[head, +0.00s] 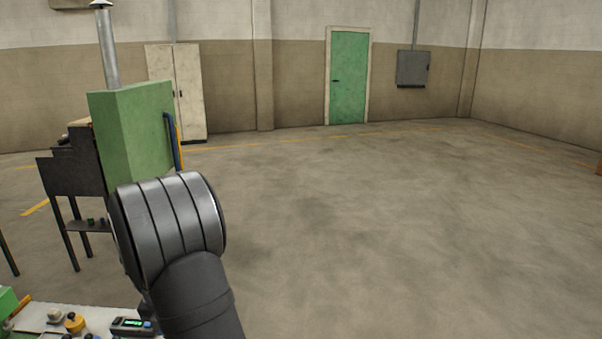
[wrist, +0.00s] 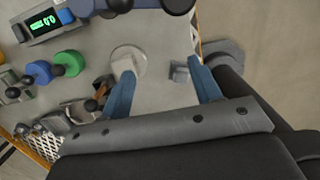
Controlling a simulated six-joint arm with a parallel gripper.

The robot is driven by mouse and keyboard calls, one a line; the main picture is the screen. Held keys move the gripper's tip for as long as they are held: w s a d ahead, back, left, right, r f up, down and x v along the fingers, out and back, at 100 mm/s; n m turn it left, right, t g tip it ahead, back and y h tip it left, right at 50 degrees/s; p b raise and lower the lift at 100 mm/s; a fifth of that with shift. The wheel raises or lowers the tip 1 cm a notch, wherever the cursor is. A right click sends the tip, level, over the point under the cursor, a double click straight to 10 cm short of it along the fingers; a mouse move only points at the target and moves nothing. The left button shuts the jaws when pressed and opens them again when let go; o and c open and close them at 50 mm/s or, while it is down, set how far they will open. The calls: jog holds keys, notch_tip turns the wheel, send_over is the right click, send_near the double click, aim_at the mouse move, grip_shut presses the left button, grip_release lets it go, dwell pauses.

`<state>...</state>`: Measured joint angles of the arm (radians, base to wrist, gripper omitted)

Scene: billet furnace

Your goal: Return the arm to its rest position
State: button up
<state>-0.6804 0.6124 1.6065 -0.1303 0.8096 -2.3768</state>
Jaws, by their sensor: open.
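My gripper (wrist: 161,70) shows in the wrist view as two blue fingers spread apart, with nothing seen held between them. It is above a light grey work surface (wrist: 155,35). A pale block (wrist: 124,66) on a round light disc lies near the left finger. A small grey block (wrist: 180,72) lies close to the right finger. In the head view, my dark arm link fills the lower middle and my gripper is hidden or out of frame.
A digital display unit (head: 132,325) stands on the bench, also seen in the wrist view (wrist: 42,22). Green (wrist: 67,62) and blue knobbed pieces and dark fittings lie left of my gripper. A green furnace cabinet (head: 135,125) stands behind my arm. The floor (head: 400,220) at right is clear.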

jog(key=d+r, duration=0.3)
jog(key=d, duration=0.1)
jog(key=s+a+f+m+g+h, duration=0.1)
jog(key=s+f+m, duration=0.3)
jog(key=s+m, duration=0.5)
jog(key=shift+s+a+f+m+h, duration=0.2)
jog(key=shift+s+a+m+h, duration=0.15)
jog(key=shift+m, duration=1.85)
jog(key=shift+w, duration=0.1)
jog(key=o, duration=0.9)
jog(key=w+a+r+m+y, duration=0.2)
jog(key=w+a+r+m, duration=0.1)
jog(key=w+r+m, duration=1.65)
jog(key=f+m, duration=0.1)
jog(key=f, duration=0.3)
jog(key=s+f+m, duration=0.1)
jog(key=f, duration=0.3)
jog(key=s+f+m, duration=0.1)
jog(key=f, duration=0.3)
jog(key=shift+a+f+g, duration=0.15)
jog(key=shift+f+g, duration=0.1)
jog(key=shift+g, duration=0.15)
